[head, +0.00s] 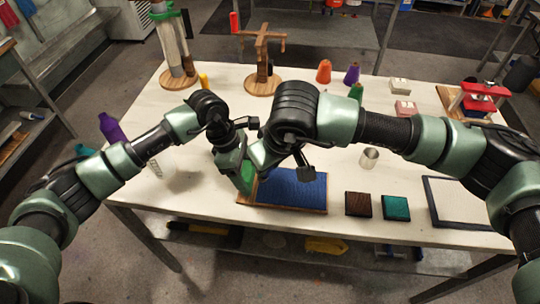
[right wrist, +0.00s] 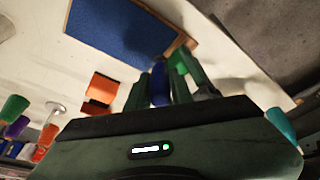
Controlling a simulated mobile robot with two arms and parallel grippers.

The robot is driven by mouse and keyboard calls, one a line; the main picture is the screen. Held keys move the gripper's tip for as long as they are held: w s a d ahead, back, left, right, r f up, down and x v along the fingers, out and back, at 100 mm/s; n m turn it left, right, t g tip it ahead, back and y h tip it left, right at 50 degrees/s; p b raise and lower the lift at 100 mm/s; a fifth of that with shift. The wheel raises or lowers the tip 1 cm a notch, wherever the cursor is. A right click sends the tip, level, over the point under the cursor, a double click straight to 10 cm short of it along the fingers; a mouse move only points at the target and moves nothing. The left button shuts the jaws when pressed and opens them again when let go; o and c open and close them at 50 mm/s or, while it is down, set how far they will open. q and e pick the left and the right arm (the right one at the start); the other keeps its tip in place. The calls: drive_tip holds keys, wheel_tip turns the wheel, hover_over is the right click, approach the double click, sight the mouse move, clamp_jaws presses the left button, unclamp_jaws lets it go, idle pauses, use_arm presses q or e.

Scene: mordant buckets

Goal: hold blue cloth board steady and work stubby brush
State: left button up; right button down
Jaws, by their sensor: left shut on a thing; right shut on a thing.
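The blue cloth board (head: 292,188), a blue pad in a wooden frame, lies flat near the table's front edge. It also shows in the right wrist view (right wrist: 120,32). My left gripper (head: 244,186) is at the board's left end and shut on its edge; the contact is partly hidden. My right gripper (right wrist: 160,92) is shut on a blue piece, which I take as the stubby brush (right wrist: 159,82), close to the board's end. In the head view my right arm covers the brush. A bright green patch shows beside the fingers; I cannot tell what it is.
Dark brown (head: 358,204) and teal (head: 395,207) squares and a black frame (head: 465,202) lie right of the board. A metal cup (head: 369,158) stands behind them. Cones, a wooden stand (head: 262,80) and a red press (head: 478,100) are farther back.

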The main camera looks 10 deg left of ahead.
sight(266, 178)
wheel_tip(266, 178, down, 3)
drive_tip(key=shift+f, duration=0.2)
drive_tip(key=shift+d, duration=5.4)
drive_tip(key=shift+w+a+f, duration=0.1)
drive_tip(key=shift+w+a, duration=0.05)
drive_tip(key=shift+a, duration=1.6)
drive_tip(key=shift+w+a+f, duration=0.1)
drive_tip(key=shift+a, duration=1.7)
drive_tip(key=shift+w+a+f, duration=0.1)
drive_tip(key=shift+w+a, duration=0.05)
drive_tip(key=shift+a, duration=1.6)
drive_tip(key=shift+w+a+r, duration=0.1)
drive_tip(key=shift+w, duration=0.25)
drive_tip(key=shift+w+d, duration=0.15)
drive_tip(key=shift+d, duration=5.4)
wheel_tip(266, 178, up, 8)
drive_tip(key=shift+d, duration=0.15)
